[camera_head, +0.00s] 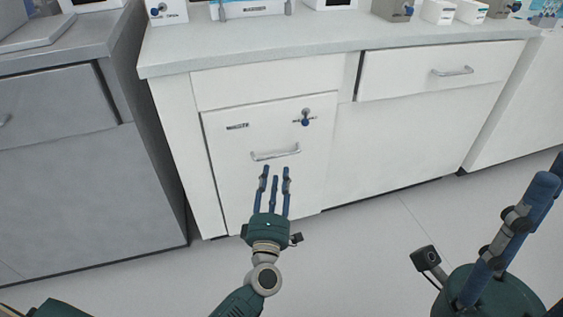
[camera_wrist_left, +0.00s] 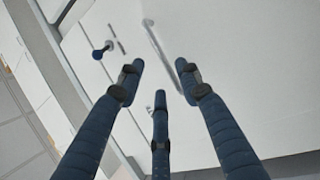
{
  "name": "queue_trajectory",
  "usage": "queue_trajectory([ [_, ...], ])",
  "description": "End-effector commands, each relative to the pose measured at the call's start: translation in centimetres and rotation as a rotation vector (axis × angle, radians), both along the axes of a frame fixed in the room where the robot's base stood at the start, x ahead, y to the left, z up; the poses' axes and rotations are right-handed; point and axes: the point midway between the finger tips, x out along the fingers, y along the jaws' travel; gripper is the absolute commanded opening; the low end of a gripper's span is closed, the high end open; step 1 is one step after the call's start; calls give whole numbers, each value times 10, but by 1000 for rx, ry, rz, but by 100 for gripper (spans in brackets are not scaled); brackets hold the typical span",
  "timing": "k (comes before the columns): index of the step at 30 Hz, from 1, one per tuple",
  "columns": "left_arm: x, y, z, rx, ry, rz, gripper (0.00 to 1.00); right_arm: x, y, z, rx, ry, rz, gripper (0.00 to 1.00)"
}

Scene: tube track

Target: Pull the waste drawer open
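The waste drawer (camera_head: 230,152) is a white front panel in the white cabinet, with a label, a blue-knobbed lock or valve (camera_head: 305,118) and a silver bar handle (camera_head: 275,153). It appears shut. My left gripper (camera_head: 274,176) is just below the handle in the head view, fingers spread and pointing at the panel. In the left wrist view the three fingers are apart with nothing between them, and the handle (camera_wrist_left: 157,45) lies beyond the fingertips. My right gripper (camera_head: 520,215) is at the lower right, only partly in view, with fingers pointing up.
A grey cabinet (camera_head: 70,190) stands at the left. Another white drawer with a silver handle (camera_head: 452,71) is at the upper right. The countertop (camera_head: 330,42) above holds several devices. The floor (camera_head: 365,250) in front of the cabinet is clear.

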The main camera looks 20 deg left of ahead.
Motion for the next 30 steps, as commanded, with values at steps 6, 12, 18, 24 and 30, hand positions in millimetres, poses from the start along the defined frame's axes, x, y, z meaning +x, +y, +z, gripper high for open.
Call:
queue_trajectory([
  [6, 40, 8, 7, 1, -3, 0, 35, 1, 0, -12, -1, 2, 0, 40],
  [12, 61, 11, 10, 0, 0, -1, 35, 1, 0, -15, -1, 0, 0, 40],
  [18, 66, 12, 11, 1, 1, -2, 35, 1, 0, -15, -2, -1, 0, 40],
  [24, 65, 12, 11, 2, 2, -2, 27, 1, 1, -15, -2, -1, 0, 40],
  [30, 65, 12, 11, 2, 2, -2, 0, 1, 1, -15, -2, -1, 0, 40],
])
